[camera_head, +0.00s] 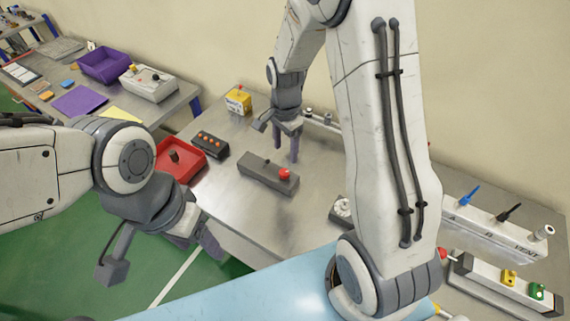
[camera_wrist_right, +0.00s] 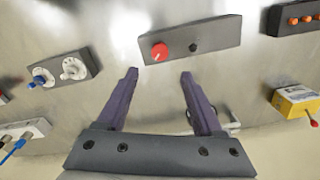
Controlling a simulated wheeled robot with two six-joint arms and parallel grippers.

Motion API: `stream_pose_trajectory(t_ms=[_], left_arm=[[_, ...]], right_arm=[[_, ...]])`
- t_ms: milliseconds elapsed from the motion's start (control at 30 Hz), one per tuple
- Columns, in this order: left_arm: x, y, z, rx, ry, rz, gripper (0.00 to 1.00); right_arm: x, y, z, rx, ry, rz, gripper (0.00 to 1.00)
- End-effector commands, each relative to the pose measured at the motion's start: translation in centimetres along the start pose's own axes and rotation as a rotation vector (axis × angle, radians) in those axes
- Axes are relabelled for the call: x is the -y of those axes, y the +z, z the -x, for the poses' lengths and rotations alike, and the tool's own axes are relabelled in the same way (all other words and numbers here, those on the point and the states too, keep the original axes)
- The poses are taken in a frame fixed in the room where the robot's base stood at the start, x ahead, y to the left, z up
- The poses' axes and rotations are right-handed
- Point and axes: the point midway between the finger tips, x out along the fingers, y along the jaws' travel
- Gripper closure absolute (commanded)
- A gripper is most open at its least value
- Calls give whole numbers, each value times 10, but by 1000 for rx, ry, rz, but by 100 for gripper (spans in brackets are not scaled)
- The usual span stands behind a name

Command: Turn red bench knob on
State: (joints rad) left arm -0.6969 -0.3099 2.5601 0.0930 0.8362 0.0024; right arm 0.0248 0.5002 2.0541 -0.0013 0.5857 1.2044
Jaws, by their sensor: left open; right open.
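The red bench knob (camera_head: 285,174) sits on one end of a dark grey box (camera_head: 262,180) on the metal bench. In the right wrist view the red knob (camera_wrist_right: 159,51) is beyond my fingertips, on the grey box (camera_wrist_right: 215,40). My right gripper (camera_head: 286,155) is open and empty above the bench, behind the box; its two purple fingers also show in the wrist view (camera_wrist_right: 160,75). My left gripper (camera_head: 212,243) is open, low by the bench's front edge, apart from the knob.
A red tray (camera_head: 196,168), a box with several orange buttons (camera_head: 210,144) and a yellow box (camera_head: 238,101) lie left of the knob box. A white valve bar (camera_head: 490,226) stands right. My right arm hides part of the bench. Bare bench surrounds the knob box.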

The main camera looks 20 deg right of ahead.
Motion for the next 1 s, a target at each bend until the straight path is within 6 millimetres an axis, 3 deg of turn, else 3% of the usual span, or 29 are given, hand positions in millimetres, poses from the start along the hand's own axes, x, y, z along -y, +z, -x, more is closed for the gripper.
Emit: stream_pose_trajectory(t_ms=[400, 600, 867, 933, 1000], left_arm=[[-1, -1, 19, 0, 0, -4, 36], [-2, -1, 21, 0, 0, -4, 36], [-2, -1, 21, 0, 0, -4, 36], [-2, -1, 21, 0, 0, -4, 36], [-2, -1, 21, 0, 0, -4, 36]], right_arm=[[-2, 1, -71, 1, 6, 4, 32], [-1, 0, -85, -1, 1, 4, 32], [-1, 0, -86, -1, 1, 4, 32], [-1, 0, -86, -1, 1, 4, 51], [-1, 0, -86, -1, 1, 4, 78]])
